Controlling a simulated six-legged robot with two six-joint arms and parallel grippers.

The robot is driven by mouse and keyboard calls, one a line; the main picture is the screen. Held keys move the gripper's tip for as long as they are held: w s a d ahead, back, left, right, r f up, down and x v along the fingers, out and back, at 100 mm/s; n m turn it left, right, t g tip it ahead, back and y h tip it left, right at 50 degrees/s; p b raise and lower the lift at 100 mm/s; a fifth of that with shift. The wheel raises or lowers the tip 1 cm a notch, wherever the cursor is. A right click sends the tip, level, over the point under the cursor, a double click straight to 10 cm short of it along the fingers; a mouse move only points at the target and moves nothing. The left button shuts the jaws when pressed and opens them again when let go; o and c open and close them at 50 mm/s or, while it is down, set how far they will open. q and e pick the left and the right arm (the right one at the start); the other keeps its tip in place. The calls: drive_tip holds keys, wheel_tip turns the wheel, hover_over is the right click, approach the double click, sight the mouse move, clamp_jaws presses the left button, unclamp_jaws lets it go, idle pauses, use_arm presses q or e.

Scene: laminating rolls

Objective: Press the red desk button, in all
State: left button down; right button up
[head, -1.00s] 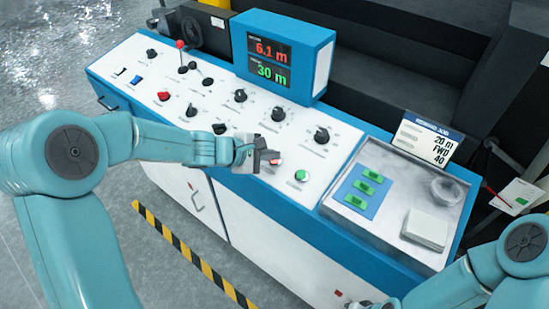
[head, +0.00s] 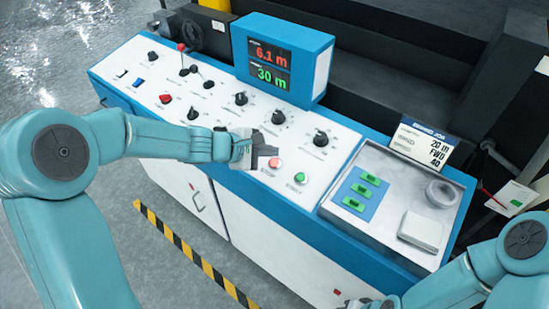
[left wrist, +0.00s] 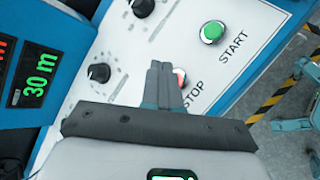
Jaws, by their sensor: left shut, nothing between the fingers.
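The red desk button (head: 275,163) sits on the front right of the white control panel, left of the green button (head: 300,178). In the left wrist view the red button (left wrist: 180,77) is labelled STOP and partly hidden behind my fingers. My left gripper (head: 266,158) is shut and empty, with its fingertips close beside the red button on its left in the head view. The left gripper (left wrist: 162,70) also shows in the left wrist view. I cannot tell whether it touches the button. My right gripper (head: 372,303) is barely visible at the bottom edge.
Several black knobs (head: 241,99) and a red-tipped lever (head: 181,47) stand on the panel. A blue display box (head: 321,65) rises behind. A metal tray (head: 390,172) with green switches lies to the right. Open floor lies in front.

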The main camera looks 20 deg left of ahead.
use_arm(q)
drive_tip(key=r+p, duration=0.1)
drive_tip(key=r, duration=0.2)
drive_tip(key=shift+s+p, duration=0.3)
drive_tip(key=shift+p, duration=0.05)
drive_tip(key=shift+a, duration=0.1)
idle(0.5)
